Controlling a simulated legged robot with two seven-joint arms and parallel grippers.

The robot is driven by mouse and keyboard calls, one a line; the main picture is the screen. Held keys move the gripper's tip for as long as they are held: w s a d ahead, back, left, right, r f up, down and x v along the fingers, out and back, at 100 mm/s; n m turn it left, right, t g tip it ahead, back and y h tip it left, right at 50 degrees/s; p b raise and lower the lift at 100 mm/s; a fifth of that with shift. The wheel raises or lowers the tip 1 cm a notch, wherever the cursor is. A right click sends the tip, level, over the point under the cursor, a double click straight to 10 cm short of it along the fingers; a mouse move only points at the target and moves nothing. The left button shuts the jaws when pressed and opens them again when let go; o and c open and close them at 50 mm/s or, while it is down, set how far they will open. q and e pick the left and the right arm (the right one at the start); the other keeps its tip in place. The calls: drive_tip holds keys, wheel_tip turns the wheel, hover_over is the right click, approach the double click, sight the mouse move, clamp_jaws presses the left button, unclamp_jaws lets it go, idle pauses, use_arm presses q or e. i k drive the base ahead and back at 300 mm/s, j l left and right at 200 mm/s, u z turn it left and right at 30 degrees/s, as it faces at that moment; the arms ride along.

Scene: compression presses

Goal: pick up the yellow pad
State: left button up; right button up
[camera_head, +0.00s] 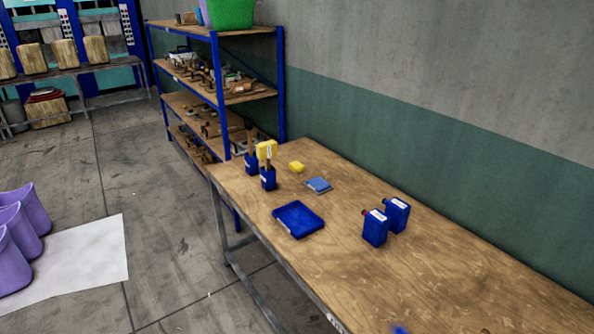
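A small yellow pad (296,167) lies flat on the wooden workbench (420,270), near its far end. A larger yellow block (267,149) sits upright above the blue holders, left of the pad; I cannot tell whether it is a pad or a brush head. A flat blue-grey pad (318,185) lies just right of and nearer than the yellow pad.
Two blue holders with handles (268,179) stand at the bench's far left corner. A shallow blue tray (298,219) and two blue bottles (375,228) are nearer. A wall bounds the bench's right side. Purple bins (35,212) stand left; a shelf (215,90) stands behind.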

sight(296, 167)
drive_tip(key=i+j+u, duration=0.35)
drive_tip(key=i, duration=0.3)
drive_tip(key=i+j+u, duration=0.3)
drive_tip(key=i, duration=0.35)
drive_tip(key=i+u, duration=0.35)
drive_tip(key=i, duration=0.3)
drive_tip(key=i+j+z, duration=0.1)
drive_tip(key=i+z, duration=0.15)
drive_tip(key=i, duration=0.3)
drive_tip(key=i+j+z, duration=0.25)
drive_tip(key=i, duration=0.3)
drive_tip(key=i+j+z, duration=0.2)
drive_tip(key=i, duration=0.35)
drive_tip(key=i+j+z, duration=0.25)
drive_tip(key=i+j, duration=0.15)
drive_tip(key=i+j+z, duration=0.9)
drive_tip(key=k+l, duration=0.3)
drive_tip(key=l, duration=0.2)
